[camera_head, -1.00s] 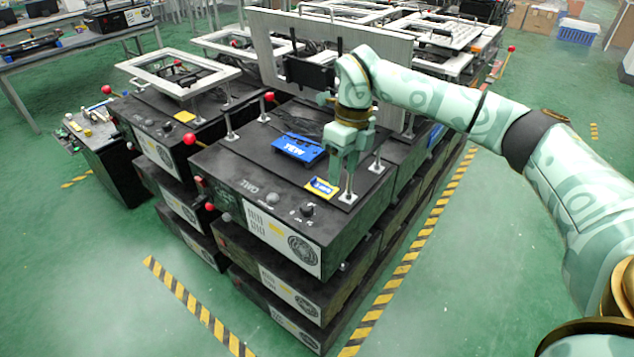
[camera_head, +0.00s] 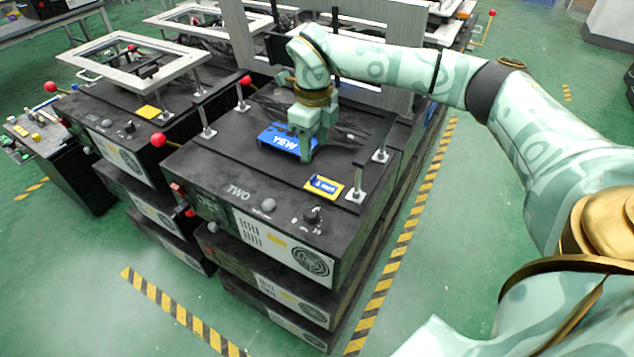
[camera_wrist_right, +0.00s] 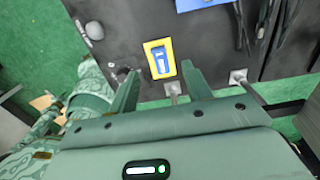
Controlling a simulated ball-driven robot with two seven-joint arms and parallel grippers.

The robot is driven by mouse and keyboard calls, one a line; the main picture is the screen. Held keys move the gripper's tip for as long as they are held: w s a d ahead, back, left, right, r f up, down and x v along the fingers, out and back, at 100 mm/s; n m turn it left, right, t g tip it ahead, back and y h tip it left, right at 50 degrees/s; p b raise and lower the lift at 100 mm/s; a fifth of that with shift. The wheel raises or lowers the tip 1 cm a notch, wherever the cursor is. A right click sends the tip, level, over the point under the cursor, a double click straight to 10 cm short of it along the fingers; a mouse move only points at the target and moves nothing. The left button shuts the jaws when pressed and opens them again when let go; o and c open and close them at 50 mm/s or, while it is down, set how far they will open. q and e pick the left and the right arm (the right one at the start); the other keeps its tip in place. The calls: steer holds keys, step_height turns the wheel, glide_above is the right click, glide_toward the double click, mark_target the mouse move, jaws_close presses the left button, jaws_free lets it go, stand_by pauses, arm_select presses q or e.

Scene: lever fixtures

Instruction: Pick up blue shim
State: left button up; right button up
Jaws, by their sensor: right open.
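A smaller blue piece with white marks (camera_head: 322,184) lies on a yellow plate nearer the front right. I cannot tell by label which one is the shim. My right gripper (camera_head: 306,157) is open and empty, pointing down; in the head view its fingers overlap the blue block's right end. In the right wrist view, the small blue piece (camera_wrist_right: 160,64) on its yellow plate appears beyond and between the open fingertips (camera_wrist_right: 162,70). My left gripper is out of view.
Metal posts with square feet (camera_head: 380,155) stand right of the gripper, carrying a black bar. A red ball lever (camera_head: 158,139) sticks out at the left. A grey panel (camera_head: 350,80) stands behind. The box top's front is mostly clear.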

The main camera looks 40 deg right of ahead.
mark_target(313, 173)
step_height(313, 173, down, 2)
steer(key=shift+w+f, duration=0.1)
steer(key=shift+f, duration=0.1)
steer(key=shift+f+b, duration=0.55)
steer(key=shift+f, duration=0.2)
steer(key=f+b, duration=0.2)
steer(key=f, duration=0.3)
steer(key=shift+a+b, duration=0.2)
steer(key=shift+b, duration=0.1)
steer(key=shift+r, duration=0.2)
steer(key=c, duration=1.1)
